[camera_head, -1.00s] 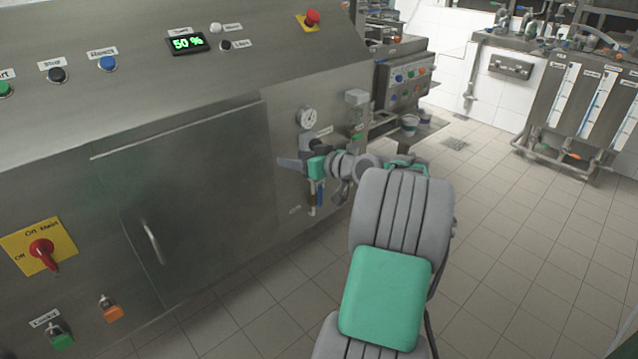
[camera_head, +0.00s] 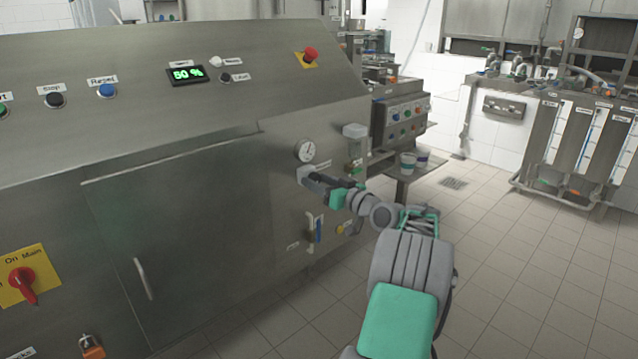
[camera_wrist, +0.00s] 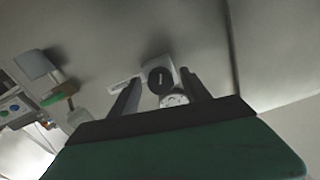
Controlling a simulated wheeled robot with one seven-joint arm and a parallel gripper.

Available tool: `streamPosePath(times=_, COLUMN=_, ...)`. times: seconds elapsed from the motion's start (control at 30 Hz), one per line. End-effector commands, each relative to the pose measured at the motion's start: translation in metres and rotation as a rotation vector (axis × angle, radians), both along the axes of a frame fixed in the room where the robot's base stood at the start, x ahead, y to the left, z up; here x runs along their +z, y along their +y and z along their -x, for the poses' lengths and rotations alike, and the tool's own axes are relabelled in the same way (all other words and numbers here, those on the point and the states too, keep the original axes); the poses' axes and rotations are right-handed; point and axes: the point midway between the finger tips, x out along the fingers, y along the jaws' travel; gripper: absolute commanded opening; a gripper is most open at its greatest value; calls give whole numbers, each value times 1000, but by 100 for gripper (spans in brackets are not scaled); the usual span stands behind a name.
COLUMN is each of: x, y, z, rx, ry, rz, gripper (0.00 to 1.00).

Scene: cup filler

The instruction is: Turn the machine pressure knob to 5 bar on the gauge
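The round white pressure gauge (camera_head: 306,151) is on the steel machine front, its dial too small to read. It also shows in the wrist view (camera_wrist: 174,100), between the fingers. A round black knob (camera_wrist: 160,80) sits beside it in the wrist view, on a pale plate. My gripper (camera_head: 304,174) is just below the gauge, where it hides the knob in the head view. In the wrist view my gripper (camera_wrist: 159,76) is open, with one finger on each side of the knob. I cannot tell whether the fingers touch it.
A grey box fitting (camera_head: 355,131) juts out right of the gauge. A blue-handled valve (camera_head: 318,229) is below my gripper. Cups (camera_head: 408,162) stand on a ledge farther right. The tiled floor to the right is open.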

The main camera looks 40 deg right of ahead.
Motion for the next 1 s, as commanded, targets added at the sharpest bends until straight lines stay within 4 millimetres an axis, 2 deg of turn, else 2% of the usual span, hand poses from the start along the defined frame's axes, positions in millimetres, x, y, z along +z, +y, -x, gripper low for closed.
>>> streamPosePath(times=0.07, x=0, y=0, z=0, rx=0, ry=0, rz=0, gripper=49)
streamPosePath(times=0.67, x=0, y=0, z=0, rx=-1, ry=0, rz=0, gripper=0)
streamPosePath(times=1.0, x=-2, y=0, z=0, rx=-1, ry=-1, rz=25, gripper=0)
